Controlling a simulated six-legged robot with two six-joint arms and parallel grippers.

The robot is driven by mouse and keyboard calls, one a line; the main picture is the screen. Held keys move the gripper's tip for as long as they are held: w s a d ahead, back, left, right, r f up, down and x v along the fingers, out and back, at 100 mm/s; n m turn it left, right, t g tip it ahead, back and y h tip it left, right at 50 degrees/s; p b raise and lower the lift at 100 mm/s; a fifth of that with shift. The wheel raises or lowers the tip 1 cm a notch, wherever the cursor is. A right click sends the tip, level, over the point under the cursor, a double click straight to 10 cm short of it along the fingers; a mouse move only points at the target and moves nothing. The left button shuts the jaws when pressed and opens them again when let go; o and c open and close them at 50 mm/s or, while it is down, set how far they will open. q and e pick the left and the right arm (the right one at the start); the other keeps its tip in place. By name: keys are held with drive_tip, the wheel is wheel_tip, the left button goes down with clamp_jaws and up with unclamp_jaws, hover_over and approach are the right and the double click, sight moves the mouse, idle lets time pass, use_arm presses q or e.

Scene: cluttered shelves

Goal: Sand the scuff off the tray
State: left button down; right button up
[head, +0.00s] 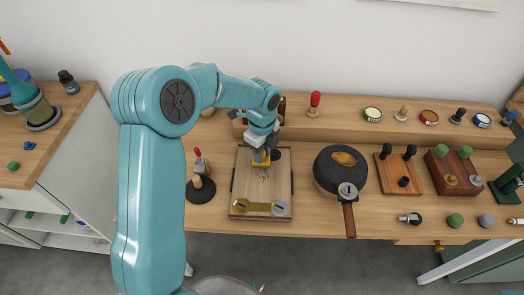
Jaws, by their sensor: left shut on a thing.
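The tray (241,190) is a pale wooden board with dark handles on its left and right sides, lying flat on the wooden bench. A dark scribbled scuff (264,173) marks its upper middle. My left gripper (261,149) comes down over the tray's far part, just beyond the scuff. It is shut on a small yellow block (260,159), whose lower edge is at or just above the board; I cannot tell whether it touches. The gripper partly hides the block. My right gripper is not in view.
A brass-coloured strip (252,206) and a grey round piece (280,208) lie on the tray's near end. A dark pan (328,178) stands to the right, a dark-based stand (200,190) to the left. A raised ledge (345,118) with several small items runs behind.

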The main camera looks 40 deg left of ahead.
use_arm(q)
drive_tip(key=shift+f, duration=0.55)
